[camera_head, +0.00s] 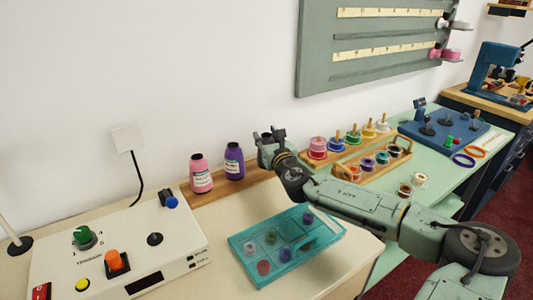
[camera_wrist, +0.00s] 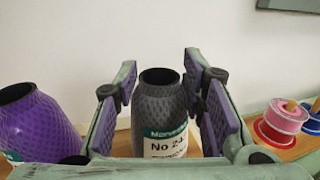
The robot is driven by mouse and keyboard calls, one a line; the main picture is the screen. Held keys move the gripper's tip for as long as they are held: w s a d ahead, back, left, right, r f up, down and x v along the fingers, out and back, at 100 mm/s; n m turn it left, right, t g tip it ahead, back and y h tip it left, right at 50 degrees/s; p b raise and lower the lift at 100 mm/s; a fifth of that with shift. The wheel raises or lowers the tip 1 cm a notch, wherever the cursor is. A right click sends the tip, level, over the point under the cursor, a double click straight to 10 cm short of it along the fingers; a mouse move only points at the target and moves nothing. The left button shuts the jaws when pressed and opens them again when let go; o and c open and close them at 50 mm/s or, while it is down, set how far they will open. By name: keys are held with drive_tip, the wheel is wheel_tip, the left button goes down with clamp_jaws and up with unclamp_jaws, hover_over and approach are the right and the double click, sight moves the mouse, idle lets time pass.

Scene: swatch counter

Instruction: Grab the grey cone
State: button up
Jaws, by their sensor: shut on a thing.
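The grey cone (camera_wrist: 160,108) is a dark textured cone of thread with a white and green label and a hollow top. It stands upright between the purple-padded fingers of my gripper (camera_wrist: 160,105) in the wrist view. The jaws are shut on it, with a pad on either side. In the head view my gripper (camera_head: 271,146) is at the right end of the wooden rack (camera_head: 213,203), and the cone is mostly hidden behind the fingers and wrist.
A purple cone (camera_head: 234,162) and a pink cone (camera_head: 201,175) stand left of my gripper. Several spools, including a red-pink one (camera_head: 318,147), stand on wooden racks to the right. A teal tray (camera_head: 240,247) and a control panel (camera_head: 105,245) lie in front.

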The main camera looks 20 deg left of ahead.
clamp_jaws()
drive_tip(key=shift+r, duration=0.1)
